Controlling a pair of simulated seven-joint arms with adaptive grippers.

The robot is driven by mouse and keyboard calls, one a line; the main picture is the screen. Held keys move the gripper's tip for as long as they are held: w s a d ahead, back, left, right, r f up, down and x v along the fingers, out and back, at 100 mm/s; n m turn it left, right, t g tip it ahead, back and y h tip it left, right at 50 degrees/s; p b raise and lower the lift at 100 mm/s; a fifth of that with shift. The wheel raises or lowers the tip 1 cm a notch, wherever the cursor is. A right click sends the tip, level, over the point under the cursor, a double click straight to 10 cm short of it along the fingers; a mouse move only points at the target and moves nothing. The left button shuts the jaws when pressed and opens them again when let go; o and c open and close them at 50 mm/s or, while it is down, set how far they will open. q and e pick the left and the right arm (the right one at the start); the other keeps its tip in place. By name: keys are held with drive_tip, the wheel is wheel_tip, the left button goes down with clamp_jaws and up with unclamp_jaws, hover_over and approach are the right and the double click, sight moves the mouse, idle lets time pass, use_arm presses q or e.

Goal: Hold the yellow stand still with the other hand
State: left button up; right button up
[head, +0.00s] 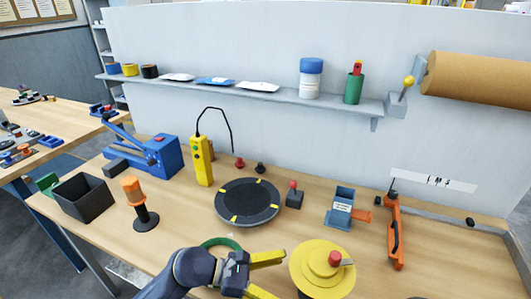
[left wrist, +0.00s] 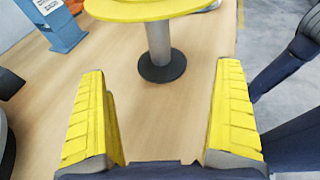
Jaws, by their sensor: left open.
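The yellow stand (head: 310,258) shows at the front of the bench in the head view, with stacked yellow discs and a red knob on top. In the left wrist view its yellow disc (left wrist: 150,10) sits on a grey post with a round black base. The stand is upright. My left gripper (head: 280,276) is open and empty, just left of the stand. In the left wrist view its yellow fingers (left wrist: 163,110) are spread, with the post beyond them and not between them. My right gripper is in neither view.
A green ring (head: 234,239) lies by my left wrist. A black turntable (head: 247,202) is behind the gripper. An orange-handled tool (head: 133,190) stands to the left, and a blue dispenser (head: 341,207) stands behind the stand. Bare bench (head: 455,265) lies to the right.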

use_arm(q)
drive_tip(key=shift+x, duration=4.25)
drive_tip(key=c, duration=1.9)
